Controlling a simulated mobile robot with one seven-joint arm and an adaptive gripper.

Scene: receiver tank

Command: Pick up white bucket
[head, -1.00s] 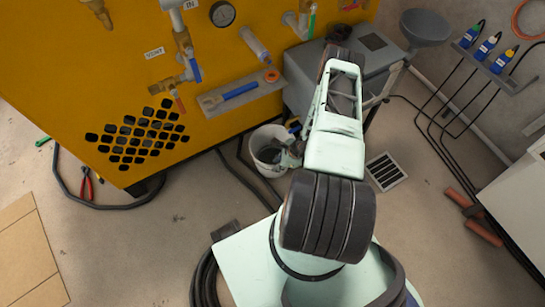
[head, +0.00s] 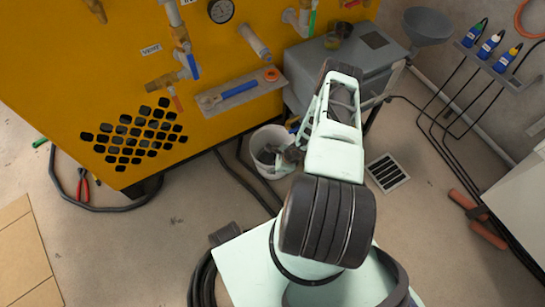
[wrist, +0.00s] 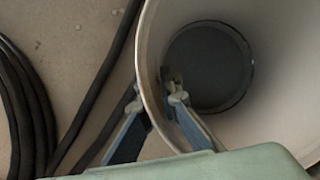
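The white bucket (head: 259,158) stands on the floor in front of the yellow machine, left of my arm in the head view. In the wrist view its pale wall (wrist: 285,90) fills the right side, with a dark round bottom inside. My gripper (wrist: 157,103) is at the bucket's near left rim. One finger is outside the wall and the other is inside, with the rim between them. The fingers stand apart; I cannot see firm contact on both sides. In the head view my gripper (head: 284,157) is small and partly hidden by the arm.
The yellow machine (head: 70,90) with valves stands behind, and a grey box (head: 345,62) stands beside the bucket. Black hoses (head: 240,182) run along the floor left of the bucket. A floor grate (head: 387,172) lies to the right. Open floor lies at front left.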

